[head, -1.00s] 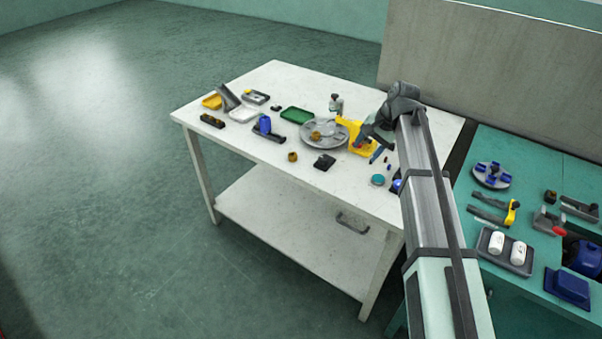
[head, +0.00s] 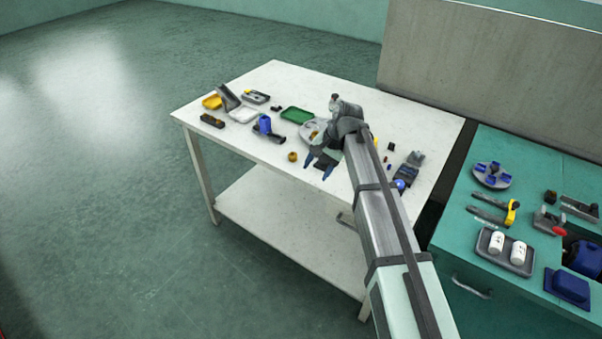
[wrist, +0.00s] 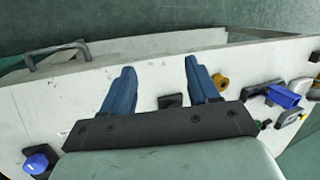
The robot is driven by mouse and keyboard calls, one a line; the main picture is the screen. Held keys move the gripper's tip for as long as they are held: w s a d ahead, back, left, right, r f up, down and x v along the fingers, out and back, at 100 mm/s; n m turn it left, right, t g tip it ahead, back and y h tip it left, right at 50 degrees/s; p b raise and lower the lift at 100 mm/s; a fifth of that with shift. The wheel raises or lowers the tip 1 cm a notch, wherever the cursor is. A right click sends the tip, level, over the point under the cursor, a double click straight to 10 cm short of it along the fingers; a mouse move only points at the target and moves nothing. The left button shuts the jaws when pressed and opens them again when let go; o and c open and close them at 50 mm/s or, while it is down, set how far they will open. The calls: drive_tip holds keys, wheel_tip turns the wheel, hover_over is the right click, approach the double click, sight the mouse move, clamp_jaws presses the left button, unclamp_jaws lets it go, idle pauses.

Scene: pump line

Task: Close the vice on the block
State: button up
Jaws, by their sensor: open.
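My gripper (head: 320,168) is open and empty above the front part of the white table. Its two blue fingers are spread apart in the wrist view (wrist: 160,70). A blue block-like piece (head: 264,124) sits at a dark, long fixture (head: 277,138) left of my gripper. The blue piece is also at the right of the wrist view (wrist: 284,96). A grey and dark blue device (head: 409,170) stands right of my forearm. I cannot tell for sure which of these is the vice, or how wide its jaws stand.
A brass part (head: 292,156) lies just left of my gripper. A dark square piece (wrist: 172,100) lies below the fingers. A green tray (head: 297,115) and a white tray (head: 242,115) are farther back. A teal bench (head: 470,245) with several parts stands at the right.

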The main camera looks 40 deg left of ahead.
drive_tip(key=shift+n, duration=0.4)
drive_tip(key=shift+s+a+f, duration=0.3)
drive_tip(key=shift+s+a, duration=0.55)
drive_tip(key=shift+s, duration=0.15)
drive_tip(key=shift+s+a+f, duration=0.25)
drive_tip(key=shift+s+a, duration=0.6)
drive_tip(key=shift+s, duration=0.15)
drive_tip(key=shift+c, duration=0.6)
drive_tip(key=shift+m, duration=0.7)
drive_tip(key=w+d+r, duration=0.1)
drive_tip(key=w+d, duration=0.3)
drive_tip(key=w, duration=0.1)
drive_tip(key=w+d+r, duration=0.1)
drive_tip(key=w+d, duration=0.1)
drive_tip(key=shift+w+d+r, duration=0.3)
drive_tip(key=shift+r, duration=0.05)
drive_tip(key=shift+c, duration=0.8)
wheel_tip(320, 180, up, 8)
drive_tip(key=m+t+h, duration=0.2)
drive_tip(key=m+h, duration=0.2)
drive_tip(key=m, duration=0.2)
hover_over(400, 182)
wheel_tip(400, 182, down, 14)
drive_tip(key=shift+s+f, duration=0.1)
